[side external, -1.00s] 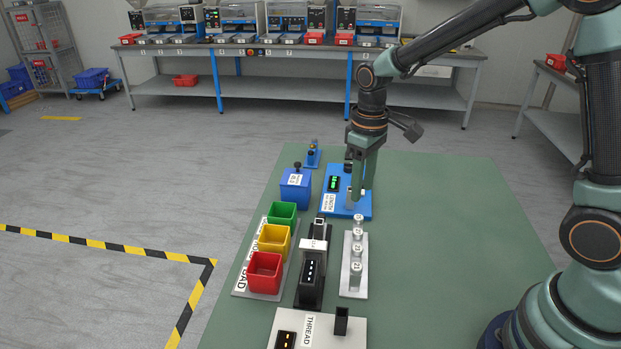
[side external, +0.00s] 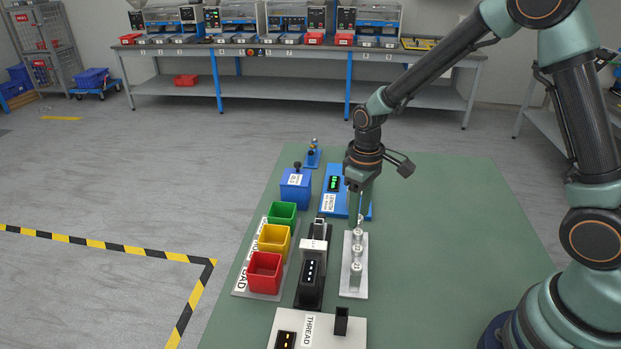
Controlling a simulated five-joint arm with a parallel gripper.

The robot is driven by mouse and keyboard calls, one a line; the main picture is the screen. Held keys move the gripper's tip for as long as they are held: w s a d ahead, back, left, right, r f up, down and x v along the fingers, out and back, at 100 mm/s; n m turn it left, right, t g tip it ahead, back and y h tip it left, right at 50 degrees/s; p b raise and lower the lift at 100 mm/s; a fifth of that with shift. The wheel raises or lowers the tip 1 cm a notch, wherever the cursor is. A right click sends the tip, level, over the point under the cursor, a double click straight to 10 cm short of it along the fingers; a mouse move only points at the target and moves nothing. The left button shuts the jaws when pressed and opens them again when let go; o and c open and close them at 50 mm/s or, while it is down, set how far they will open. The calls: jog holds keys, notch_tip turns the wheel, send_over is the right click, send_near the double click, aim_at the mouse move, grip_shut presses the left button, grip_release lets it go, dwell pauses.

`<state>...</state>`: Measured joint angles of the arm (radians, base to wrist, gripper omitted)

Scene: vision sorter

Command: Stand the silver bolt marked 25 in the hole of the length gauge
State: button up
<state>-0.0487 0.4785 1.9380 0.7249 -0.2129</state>
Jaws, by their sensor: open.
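The length gauge (side external: 331,202) is a blue plate with a green-lit display, at the far middle of the green table. Its hole is hidden behind my gripper. A light rack (side external: 353,288) in front of it holds a row of silver bolts standing upright, with round marked heads; one is the near bolt (side external: 356,268). The marks are too small to read, so I cannot tell which bolt is 25. My gripper (side external: 355,223) points down, open, at the far end of the rack by the farthest bolt. I cannot tell whether it touches that bolt.
Left of the rack stand a black device (side external: 312,275) and green (side external: 283,213), yellow (side external: 274,239) and red (side external: 265,272) bins. A blue box (side external: 296,188) with a knob is beside the gauge. The thread station (side external: 350,331) is at the front. The table's right side is clear.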

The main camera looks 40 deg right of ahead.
grip_shut()
jog(key=shift+r, duration=3.15)
jog(key=w+d+r, duration=0.5)
jog(key=w+r, duration=0.1)
jog(key=w, duration=0.2)
jog(key=shift+w+d+f, duration=0.1)
jog(key=shift+f, duration=1.35)
jog(key=shift+w+d+f, duration=0.1)
jog(key=shift+f, duration=1.35)
